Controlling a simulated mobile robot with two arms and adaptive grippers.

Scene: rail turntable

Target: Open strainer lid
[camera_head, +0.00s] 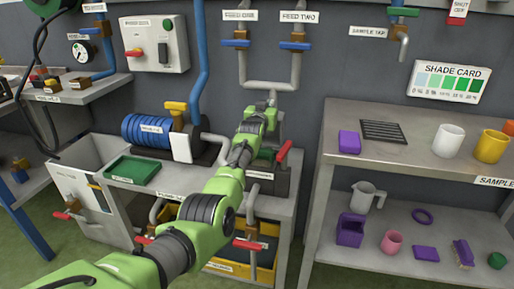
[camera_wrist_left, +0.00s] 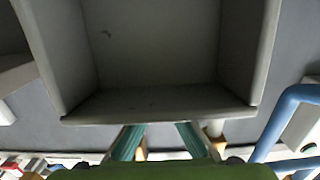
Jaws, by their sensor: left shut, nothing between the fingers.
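My left arm crosses the middle of the head view, and my left gripper (camera_head: 268,112) is above the back of the pump bench, in front of the grey wall pipes. It is shut and empty. In the left wrist view its two teal fingers (camera_wrist_left: 160,135) stand below a large grey box-like form (camera_wrist_left: 160,103); I cannot tell whether they touch it. A dark fitting (camera_head: 281,180) with a red lever (camera_head: 284,152) sits on the bench right of my arm. It may be the strainer, but my arm hides much of it and I cannot make out a lid.
A blue ribbed motor (camera_head: 148,130) and green tray (camera_head: 132,170) are left of my arm. Two feed pipes with blue-handled valves (camera_head: 297,45) come down behind the gripper. A shelf (camera_head: 355,122) with cups stands right. A control box (camera_head: 155,43) hangs at upper left.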

